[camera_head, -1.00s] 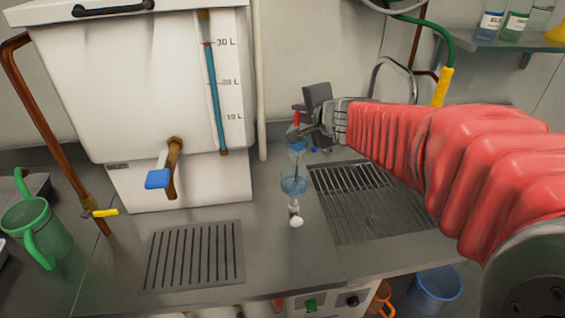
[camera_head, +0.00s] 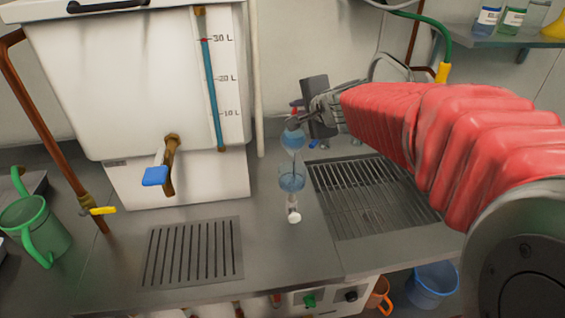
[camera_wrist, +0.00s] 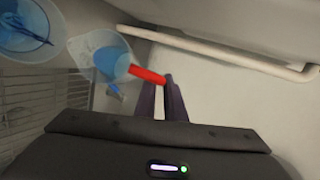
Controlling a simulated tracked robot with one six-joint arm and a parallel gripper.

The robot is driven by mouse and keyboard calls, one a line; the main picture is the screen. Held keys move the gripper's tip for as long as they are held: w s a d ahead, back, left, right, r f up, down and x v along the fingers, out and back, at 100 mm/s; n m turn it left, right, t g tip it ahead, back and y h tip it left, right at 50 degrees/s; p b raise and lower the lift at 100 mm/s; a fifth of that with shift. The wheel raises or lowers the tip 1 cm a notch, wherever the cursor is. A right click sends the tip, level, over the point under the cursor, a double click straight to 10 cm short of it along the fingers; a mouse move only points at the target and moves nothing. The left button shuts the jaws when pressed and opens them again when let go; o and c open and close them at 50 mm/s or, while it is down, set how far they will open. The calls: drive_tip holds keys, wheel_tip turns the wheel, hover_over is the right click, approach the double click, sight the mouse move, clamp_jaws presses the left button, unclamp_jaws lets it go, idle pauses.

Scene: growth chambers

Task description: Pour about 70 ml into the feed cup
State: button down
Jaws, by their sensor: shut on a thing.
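My gripper (camera_head: 303,119) is shut on the red handle (camera_wrist: 148,75) of a clear vessel (camera_head: 292,141) holding blue liquid. The wrist view shows this vessel (camera_wrist: 97,47) left of the jaws, its blue liquid gathered toward the handle side. In the head view it hangs just above a clear cup (camera_head: 292,180), likely the feed cup, which has blue liquid in it. That cup also shows at the top left of the wrist view (camera_wrist: 30,50), with a darker blue shape inside. I cannot tell for certain whether liquid is falling between them.
A white tank (camera_head: 130,85) with a level tube and a blue-handled tap (camera_head: 156,176) stands at the left. A green jug (camera_head: 38,232) is at the far left. Drain grates lie left (camera_head: 192,250) and right (camera_head: 365,195) of the cup.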

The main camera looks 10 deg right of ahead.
drive_tip(key=shift+w+d+f+g, duration=0.15)
drive_tip(key=shift+w+f+g, duration=0.25)
drive_tip(key=shift+f+g, duration=0.1)
drive_tip(key=shift+w+f+g+b, duration=0.2)
drive_tip(key=shift+w+g+b, duration=0.05)
drive_tip(key=shift+g+b, duration=0.05)
drive_tip(key=shift+w+d+f+m+g, duration=0.2)
drive_tip(key=shift+w+f+m+g, duration=0.35)
drive_tip(key=shift+f+g, duration=0.35)
drive_tip(key=shift+f+y, duration=0.1)
drive_tip(key=shift+y, duration=0.2)
drive_tip(key=shift+w+d+f+g+b, duration=0.2)
drive_tip(key=shift+w+f+g+b, duration=0.2)
drive_tip(key=shift+w+f+g, duration=0.3)
drive_tip(key=w+d+f+m+g+y+b, duration=0.1)
drive_tip(key=w+f+g+b, duration=0.2)
drive_tip(key=w+f+g, duration=0.2)
drive_tip(key=shift+w+d+m+g+y, duration=0.3)
drive_tip(key=shift+w+m+g+y, duration=0.15)
drive_tip(key=shift+g, duration=0.45)
idle(0.8)
